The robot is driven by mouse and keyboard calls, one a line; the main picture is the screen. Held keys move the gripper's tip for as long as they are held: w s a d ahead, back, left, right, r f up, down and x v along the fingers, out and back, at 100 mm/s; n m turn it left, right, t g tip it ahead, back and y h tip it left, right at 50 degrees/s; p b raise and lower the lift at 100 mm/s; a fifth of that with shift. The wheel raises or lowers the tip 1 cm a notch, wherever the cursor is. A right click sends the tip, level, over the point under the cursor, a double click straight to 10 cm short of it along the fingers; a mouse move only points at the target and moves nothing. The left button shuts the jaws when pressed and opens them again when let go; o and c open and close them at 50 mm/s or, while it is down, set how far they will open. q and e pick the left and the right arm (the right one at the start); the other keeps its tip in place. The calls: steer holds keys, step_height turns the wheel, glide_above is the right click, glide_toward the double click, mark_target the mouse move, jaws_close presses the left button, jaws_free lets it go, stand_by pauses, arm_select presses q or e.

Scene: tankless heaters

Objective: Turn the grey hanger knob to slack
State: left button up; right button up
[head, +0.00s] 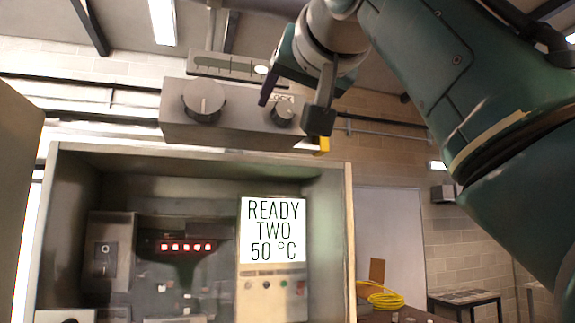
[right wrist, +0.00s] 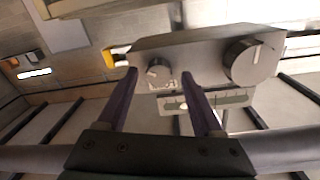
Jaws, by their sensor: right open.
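A grey hanger box (head: 235,132) hangs above the open cabinet. It carries a large dark grey knob (head: 203,100) with a pale pointer line on its left and a smaller grey knob (head: 283,112) on its right, near lettering that looks like "LOCK". My right gripper (head: 291,110) is open, its fingers on either side of the small knob. In the right wrist view the small knob (right wrist: 158,73) shows between the fingertips, apart from both; the large knob (right wrist: 252,62) is off to the right. I cannot tell which knob is the hanger knob. My left gripper is not in view.
A scale strip (head: 228,66) with a white round marker sits above the box. The cabinet (head: 215,158) below holds a display (head: 272,230) reading "READY TWO 50 °C", a switch (head: 104,258) and red lights (head: 186,247). A yellow coiled hose (head: 383,296) lies at right.

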steer(key=shift+w+a+f, duration=0.1)
steer(key=shift+w, duration=0.45)
jaws_close()
